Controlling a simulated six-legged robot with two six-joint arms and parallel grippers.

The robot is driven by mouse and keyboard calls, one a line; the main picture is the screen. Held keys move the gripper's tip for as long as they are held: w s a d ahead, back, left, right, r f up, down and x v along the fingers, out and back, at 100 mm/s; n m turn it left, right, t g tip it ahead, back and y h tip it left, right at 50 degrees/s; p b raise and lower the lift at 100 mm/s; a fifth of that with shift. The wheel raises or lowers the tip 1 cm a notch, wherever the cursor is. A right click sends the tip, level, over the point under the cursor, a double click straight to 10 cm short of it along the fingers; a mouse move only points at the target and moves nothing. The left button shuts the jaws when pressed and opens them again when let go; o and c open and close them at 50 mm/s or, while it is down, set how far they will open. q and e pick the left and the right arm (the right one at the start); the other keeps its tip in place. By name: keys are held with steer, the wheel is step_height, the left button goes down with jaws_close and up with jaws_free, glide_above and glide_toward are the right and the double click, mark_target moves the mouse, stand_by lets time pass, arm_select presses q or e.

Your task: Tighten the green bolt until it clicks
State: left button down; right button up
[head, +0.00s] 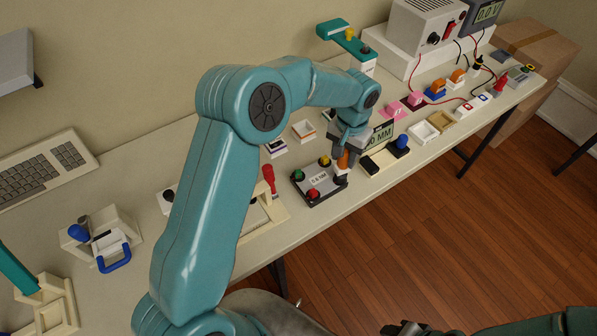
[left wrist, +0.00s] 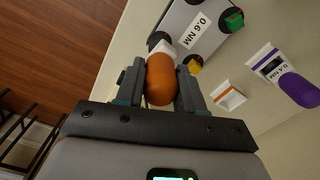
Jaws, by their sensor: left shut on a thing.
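My left gripper (head: 344,157) is shut on an orange-handled driver (left wrist: 161,82). The driver's orange handle (head: 343,163) is at the right corner of a dark-edged grey plate (head: 325,197) labelled 0.6 NM. The green bolt (head: 298,175) is at the plate's left corner, apart from the driver. It also shows in the left wrist view (left wrist: 233,19). A yellow bolt (head: 324,160) is at the back and a red bolt (head: 313,194) at the front. The driver's tip is hidden. My right gripper (head: 405,328) is only partly in view at the bottom edge.
A white holder with an orange rim (left wrist: 228,97) is empty beside the plate. A purple-handled driver (left wrist: 298,90) stands in a 0.4 NM holder. A red-handled tool (head: 269,180) is left of the plate. A blue-knobbed fixture (head: 380,164) is close on the right.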

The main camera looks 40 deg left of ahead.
arm_select(q)
steer(key=shift+r+p, duration=1.3)
steer(key=shift+r, duration=1.05)
steer(key=shift+f, duration=0.1)
steer(key=shift+a, duration=0.15)
steer(key=s+a+f+m+b, duration=0.1)
steer(key=s+a, duration=0.1)
steer(key=a, duration=0.3)
steer(key=s+a+f+m+b, duration=0.1)
steer(key=s+a+b, duration=0.1)
steer(key=a, duration=0.3)
steer(key=shift+s+m, duration=0.3)
steer(key=shift+s, duration=0.5)
steer(key=shift+s+r, duration=0.15)
steer(key=shift+w+b, duration=0.2)
steer(key=shift+b, duration=0.1)
